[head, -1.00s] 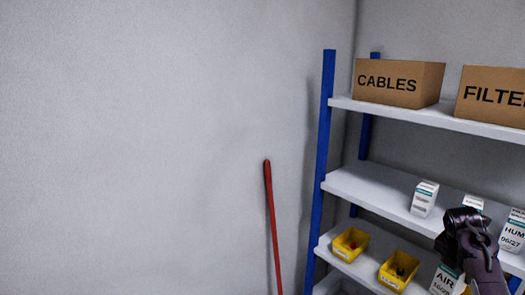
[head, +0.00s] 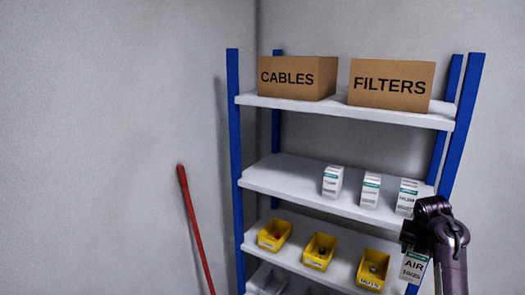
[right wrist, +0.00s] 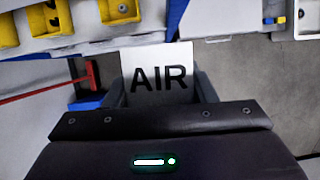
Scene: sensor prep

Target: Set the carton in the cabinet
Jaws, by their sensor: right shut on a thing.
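A white carton (head: 413,265) with a teal band and the print "AIR" and "10/25" hangs below my right gripper (head: 412,248) in the head view. In the right wrist view the carton (right wrist: 158,80) stands between the two fingers of my right gripper (right wrist: 160,90), which is shut on it. The carton is in front of the right side of the shelf unit and clear of its boards. No cabinet shows clearly in these views. My left gripper is not in view.
A blue-posted shelf unit (head: 237,150) holds boxes marked CABLES (head: 290,78) and FILTERS (head: 392,86), several small white cartons (head: 370,190) and yellow bins (head: 320,250). A red pole (head: 195,228) leans at the wall left of it.

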